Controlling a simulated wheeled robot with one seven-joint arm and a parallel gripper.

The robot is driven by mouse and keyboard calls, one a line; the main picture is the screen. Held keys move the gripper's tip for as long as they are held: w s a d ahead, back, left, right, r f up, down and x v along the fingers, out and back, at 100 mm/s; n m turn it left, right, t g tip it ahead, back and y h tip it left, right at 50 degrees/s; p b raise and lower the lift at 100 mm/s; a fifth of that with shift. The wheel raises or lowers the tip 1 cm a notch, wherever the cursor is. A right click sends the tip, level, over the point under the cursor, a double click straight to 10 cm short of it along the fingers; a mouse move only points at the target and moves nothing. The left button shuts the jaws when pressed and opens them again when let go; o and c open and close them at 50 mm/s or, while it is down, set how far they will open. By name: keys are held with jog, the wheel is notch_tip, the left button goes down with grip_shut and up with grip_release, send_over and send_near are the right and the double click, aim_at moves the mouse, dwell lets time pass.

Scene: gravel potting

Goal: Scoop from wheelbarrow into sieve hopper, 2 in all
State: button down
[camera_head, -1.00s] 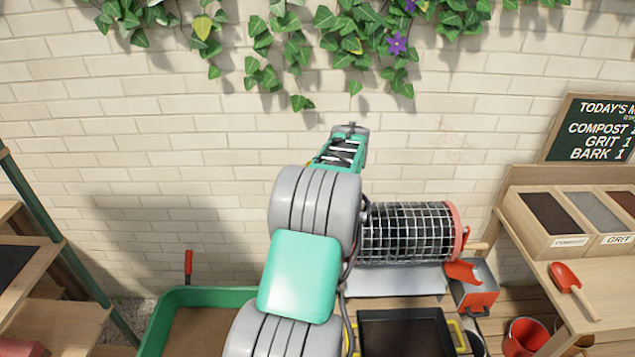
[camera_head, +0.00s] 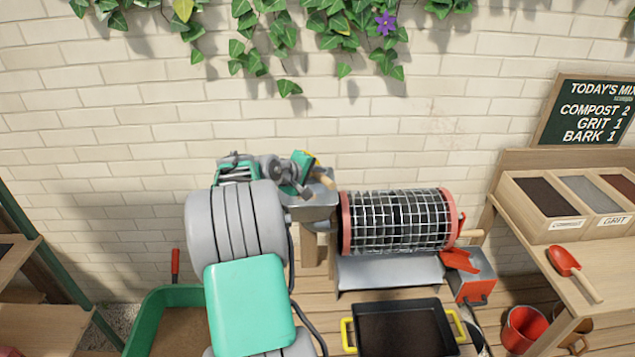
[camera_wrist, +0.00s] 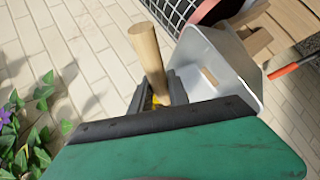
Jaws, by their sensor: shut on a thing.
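My gripper (camera_head: 298,178) is shut on a wooden handle with a yellow collar, which shows in the head view (camera_head: 324,184) and the wrist view (camera_wrist: 147,58). The grey sieve hopper (camera_head: 313,214) is at the left end of the wire-mesh drum (camera_head: 400,222). My gripper is over or close beside the hopper, which shows as a pale open box in the wrist view (camera_wrist: 240,82).
A black tray (camera_head: 400,305) with yellow handles lies below the drum and its grey chute (camera_head: 390,272). A bench with bins (camera_head: 560,240) and a red scoop (camera_head: 566,262) stands at right. A brick wall is close behind; ivy (camera_head: 290,88) hangs above.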

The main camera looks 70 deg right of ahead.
jog(key=n+h+b, duration=0.1)
jog(key=h+b, duration=0.1)
jog(key=b, duration=0.2)
jog(key=f+n+g+h+b, duration=0.1)
jog(key=h+b, duration=0.1)
jog(key=b, duration=0.2)
jog(key=f+n+h+b, duration=0.1)
jog(key=h+b, duration=0.1)
jog(key=b, duration=0.2)
jog(key=shift+w+a+h, duration=0.2)
jog(key=shift+a+h, duration=0.1)
jog(key=shift+a, duration=0.05)
jog(key=shift+r+n, duration=0.2)
jog(key=shift+n, duration=0.1)
dwell(0.3)
